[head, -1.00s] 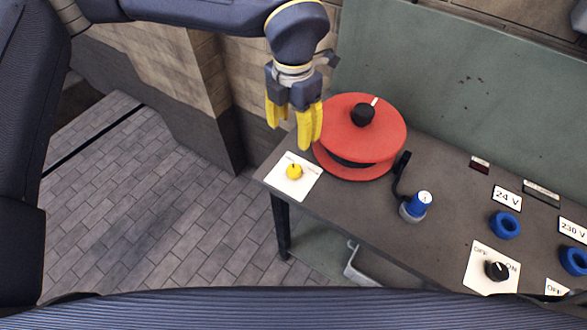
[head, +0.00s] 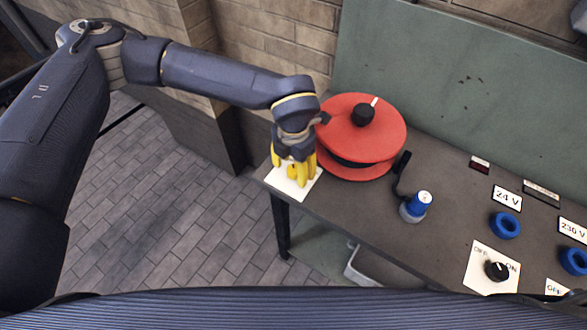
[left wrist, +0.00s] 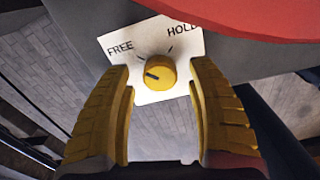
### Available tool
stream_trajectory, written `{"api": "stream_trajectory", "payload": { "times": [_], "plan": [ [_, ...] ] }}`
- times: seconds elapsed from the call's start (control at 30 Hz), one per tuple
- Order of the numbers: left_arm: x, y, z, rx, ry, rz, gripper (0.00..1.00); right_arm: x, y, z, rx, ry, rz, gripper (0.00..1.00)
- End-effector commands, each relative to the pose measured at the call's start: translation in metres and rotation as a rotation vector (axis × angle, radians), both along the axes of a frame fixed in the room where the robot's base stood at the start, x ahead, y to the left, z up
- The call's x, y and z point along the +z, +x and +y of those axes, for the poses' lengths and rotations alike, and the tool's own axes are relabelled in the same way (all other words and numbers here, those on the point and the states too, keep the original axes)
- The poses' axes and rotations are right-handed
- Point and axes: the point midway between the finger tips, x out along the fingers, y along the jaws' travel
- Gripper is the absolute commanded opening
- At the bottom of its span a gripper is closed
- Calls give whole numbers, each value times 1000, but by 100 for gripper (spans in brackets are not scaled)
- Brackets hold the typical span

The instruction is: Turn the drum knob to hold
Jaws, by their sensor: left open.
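The yellow drum knob (left wrist: 160,72) sits on a white plate (left wrist: 145,97) marked FREE at the upper left and HOLD at the upper right. The dark mark on its face points left, on the FREE side. In the head view the knob (head: 292,171) is partly hidden by my left gripper (head: 297,178), which points down over the plate. In the left wrist view my left gripper (left wrist: 162,76) is open, with one yellow finger on each side of the knob and small gaps between. The red drum (head: 345,135) stands just right of the gripper. My right gripper is not in view.
Right of the drum, a blue-topped plug on a black cable (head: 416,205) stands on the dark bench (head: 365,213). Blue sockets (head: 505,225) and an OFF/ON knob (head: 497,270) are farther right. A green panel (head: 440,80) rises behind the bench.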

Motion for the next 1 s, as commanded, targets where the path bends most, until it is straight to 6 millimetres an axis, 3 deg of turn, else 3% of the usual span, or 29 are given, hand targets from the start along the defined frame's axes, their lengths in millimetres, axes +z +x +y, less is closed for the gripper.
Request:
{"api": "stream_trajectory", "payload": {
  "times": [0.53,1.0],
  "plan": [
    [-10,0,0,0,0,0,57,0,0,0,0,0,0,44],
    [-10,0,0,0,0,0,2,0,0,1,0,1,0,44]
  ]
}}
